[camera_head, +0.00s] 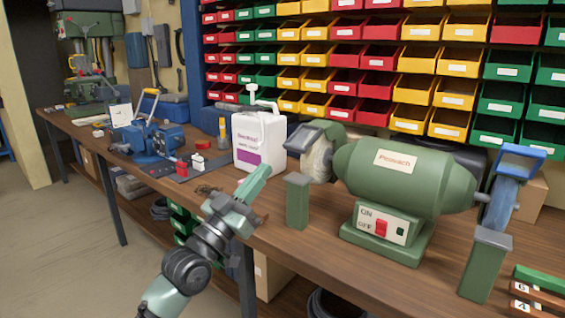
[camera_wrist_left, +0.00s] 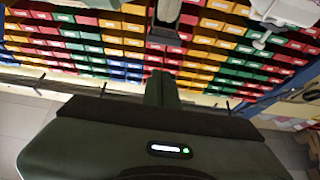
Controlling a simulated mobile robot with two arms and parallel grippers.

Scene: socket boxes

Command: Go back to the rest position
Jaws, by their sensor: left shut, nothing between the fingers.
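My left gripper (camera_head: 258,180) shows in the head view near the centre, on an arm rising from the bottom left. Its green fingers are shut with nothing between them and point up and to the right. They show in front of the front part of the wooden workbench (camera_head: 330,262), below a white jug (camera_head: 259,138) and left of a green bench grinder (camera_head: 405,185). I cannot tell the exact gap to the bench. My right gripper is not in view.
Red, green and yellow bins (camera_head: 380,55) line the wall behind the bench; they also show in the left wrist view (camera_wrist_left: 100,40). A blue vise (camera_head: 155,140) stands further left. Small boxes (camera_head: 540,292) lie at the right front. The floor (camera_head: 80,240) at the left is clear.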

